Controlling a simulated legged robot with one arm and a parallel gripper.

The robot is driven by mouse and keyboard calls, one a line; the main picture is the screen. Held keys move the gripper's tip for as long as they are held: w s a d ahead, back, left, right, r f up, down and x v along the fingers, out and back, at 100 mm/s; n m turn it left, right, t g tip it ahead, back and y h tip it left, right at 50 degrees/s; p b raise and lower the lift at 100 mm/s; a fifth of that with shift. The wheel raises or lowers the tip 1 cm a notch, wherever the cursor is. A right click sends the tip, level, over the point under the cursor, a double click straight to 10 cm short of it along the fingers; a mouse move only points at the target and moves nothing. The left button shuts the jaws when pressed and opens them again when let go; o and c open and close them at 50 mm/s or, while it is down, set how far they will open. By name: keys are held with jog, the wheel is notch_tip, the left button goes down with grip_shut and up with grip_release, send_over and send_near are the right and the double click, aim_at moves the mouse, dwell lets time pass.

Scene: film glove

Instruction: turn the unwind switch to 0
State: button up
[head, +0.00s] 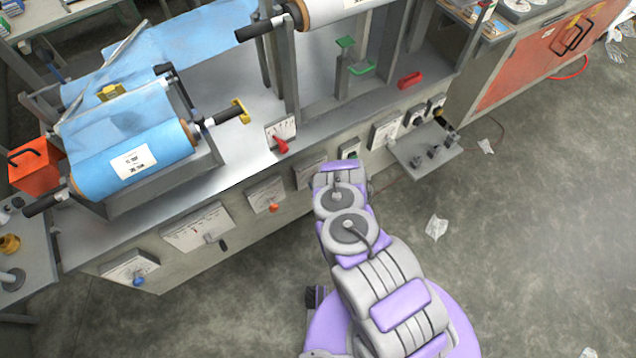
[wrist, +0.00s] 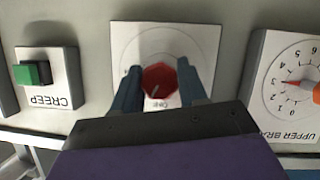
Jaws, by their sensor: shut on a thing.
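A red knob (wrist: 158,82) sits on a white dial plate (wrist: 135,36) in the wrist view, where the panels appear upside down. A small pale mark shows on the knob's face. The plate's lettering below the knob is too small and partly covered to read, so I cannot confirm the switch name or setting. My gripper (wrist: 160,73) is shut on the knob, one blue-grey finger on each side. In the head view the dial plate (head: 309,172) is at the front panel, partly behind my arm; the knob and fingertips are hidden there.
In the wrist view, a green CREEP button (wrist: 32,73) is left of the knob, and an UPPER BRAKE dial (wrist: 290,80) with an orange pointer is right. In the head view, a small shelf (head: 425,150) juts out right of my arm. Floor to the right is mostly clear.

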jog(key=n+t, duration=0.1)
jog(key=n+h+b, duration=0.1)
jog(key=n, duration=0.1)
jog(key=shift+s+a+t+h, duration=0.1)
jog(key=shift+a+t+h, duration=0.05)
jog(key=shift+t+h, duration=0.2)
jog(key=shift+n, duration=0.4)
jog(key=o, duration=1)
